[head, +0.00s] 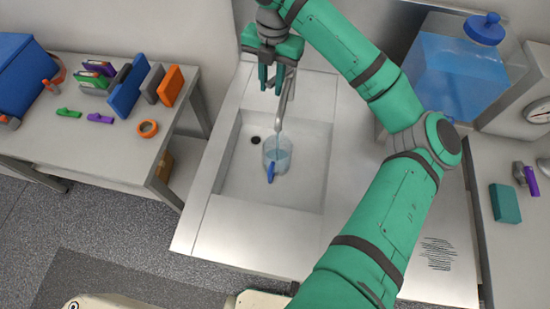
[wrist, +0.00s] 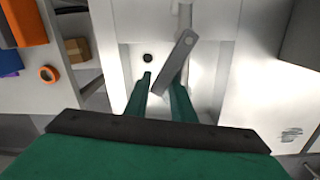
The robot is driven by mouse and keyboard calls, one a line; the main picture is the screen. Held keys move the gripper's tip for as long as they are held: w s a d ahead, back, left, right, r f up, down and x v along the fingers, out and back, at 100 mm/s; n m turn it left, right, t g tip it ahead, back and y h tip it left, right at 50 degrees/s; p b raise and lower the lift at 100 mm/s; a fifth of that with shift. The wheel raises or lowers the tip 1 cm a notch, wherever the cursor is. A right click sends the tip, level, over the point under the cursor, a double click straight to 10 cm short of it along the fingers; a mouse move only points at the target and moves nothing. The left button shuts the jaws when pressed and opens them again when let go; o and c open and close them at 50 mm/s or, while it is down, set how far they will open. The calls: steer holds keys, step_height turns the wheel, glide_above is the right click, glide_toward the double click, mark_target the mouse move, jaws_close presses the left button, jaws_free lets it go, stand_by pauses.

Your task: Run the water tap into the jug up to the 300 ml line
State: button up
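The clear jug (head: 283,158) with a blue handle (head: 271,172) stands in the sink basin (head: 240,185), under the tip of the tap spout (head: 286,105). Its contents look pale bluish; I cannot read the level or the 300 ml line. My gripper (head: 271,82) is above the back of the sink, beside the tap, fingers pointing down. In the wrist view the grey tap lever (wrist: 175,60) slants down between my fingers, close to the right one; I cannot tell whether they touch. The fingers are apart.
A dark drain hole (head: 255,141) is left of the jug. A large blue water container (head: 455,75) stands right of the sink behind my arm. The left bench (head: 100,150) holds books, pens and an orange tape roll (head: 147,129). The counter around the basin is mostly clear.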

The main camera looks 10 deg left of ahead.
steer(key=shift+d+f+h, duration=0.15)
steer(key=shift+d+h, duration=0.15)
steer(key=shift+d, duration=0.95)
steer(key=m, duration=0.2)
steer(key=w+a+m, duration=0.1)
steer(key=m, duration=0.1)
steer(key=shift+w+a, duration=0.2)
steer(key=a+m, duration=0.1)
steer(key=m, duration=0.1)
steer(key=w+m, duration=0.1)
steer(key=shift+w+a+m, duration=0.15)
steer(key=shift+a+m, duration=0.25)
steer(key=shift+a, duration=0.1)
stand_by(0.4)
stand_by(0.6)
